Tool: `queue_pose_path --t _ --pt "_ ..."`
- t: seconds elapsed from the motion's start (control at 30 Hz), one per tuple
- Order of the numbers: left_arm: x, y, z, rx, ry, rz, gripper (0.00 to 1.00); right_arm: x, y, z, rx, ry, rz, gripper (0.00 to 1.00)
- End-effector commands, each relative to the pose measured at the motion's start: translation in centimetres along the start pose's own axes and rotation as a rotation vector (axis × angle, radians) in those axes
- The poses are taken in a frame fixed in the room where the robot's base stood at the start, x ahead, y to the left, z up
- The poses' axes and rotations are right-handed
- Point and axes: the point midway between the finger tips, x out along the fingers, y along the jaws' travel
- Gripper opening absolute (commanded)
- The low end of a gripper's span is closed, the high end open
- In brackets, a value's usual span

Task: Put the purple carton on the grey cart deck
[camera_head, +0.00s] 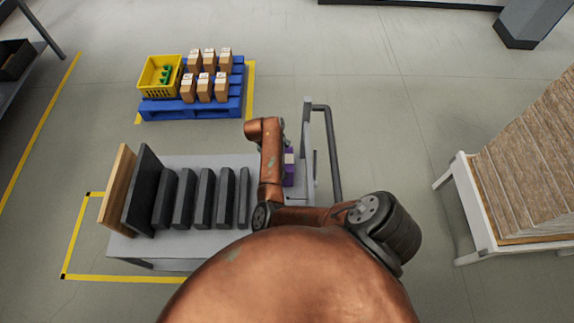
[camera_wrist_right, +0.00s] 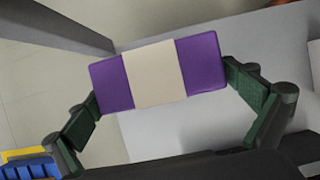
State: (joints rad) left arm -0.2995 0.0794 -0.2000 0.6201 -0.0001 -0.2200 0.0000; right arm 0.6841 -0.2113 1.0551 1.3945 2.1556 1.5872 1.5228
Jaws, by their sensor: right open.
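The purple carton (camera_head: 289,171), with a cream band, is at the right end of the grey cart deck (camera_head: 205,160), beside the cart's handle. My right arm partly covers it in the head view. In the right wrist view the carton (camera_wrist_right: 204,63) lies across the middle, with the grey deck (camera_wrist_right: 190,130) below and behind it. My right gripper (camera_wrist_right: 163,88) is open, one finger near each end of the carton. I cannot tell whether the fingers touch it or whether it rests fully on the deck. My left gripper is not in view.
Several dark slabs (camera_head: 185,200) and a wooden board (camera_head: 118,188) stand upright on the cart. A blue pallet (camera_head: 190,110) behind holds a yellow crate (camera_head: 150,85) and several brown cartons (camera_head: 205,88). A white stand (camera_head: 462,185) with stacked boards is at right. The cart handle (camera_head: 331,150) rises beside the deck.

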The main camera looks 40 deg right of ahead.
Motion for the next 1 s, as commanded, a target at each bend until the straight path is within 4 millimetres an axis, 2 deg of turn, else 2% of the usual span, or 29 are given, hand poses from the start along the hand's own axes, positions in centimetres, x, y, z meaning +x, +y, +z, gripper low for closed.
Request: queue_pose_path --t 0.03,0.2,0.4,0.57,0.87,1.0 --pt "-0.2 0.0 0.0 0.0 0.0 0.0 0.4 -1.4 0.1 -0.1 0.002 0.004 0.005 1.0" --pt "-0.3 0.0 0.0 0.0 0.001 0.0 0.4 -4.9 0.1 -0.1 0.002 0.002 0.003 1.0" --pt "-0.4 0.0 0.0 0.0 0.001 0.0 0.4 -7.5 0.0 -0.1 0.0 0.001 0.001 1.0" --pt "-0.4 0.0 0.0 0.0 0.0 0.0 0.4 -8.3 0.0 0.0 0.001 0.0 0.001 1.0" --pt "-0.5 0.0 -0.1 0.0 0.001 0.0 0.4 -8.4 0.0 0.0 0.0 0.0 0.0 1.0" --pt "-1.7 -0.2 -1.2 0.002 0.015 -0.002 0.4 -9.7 0.1 0.8 0.006 0.003 0.002 1.0"
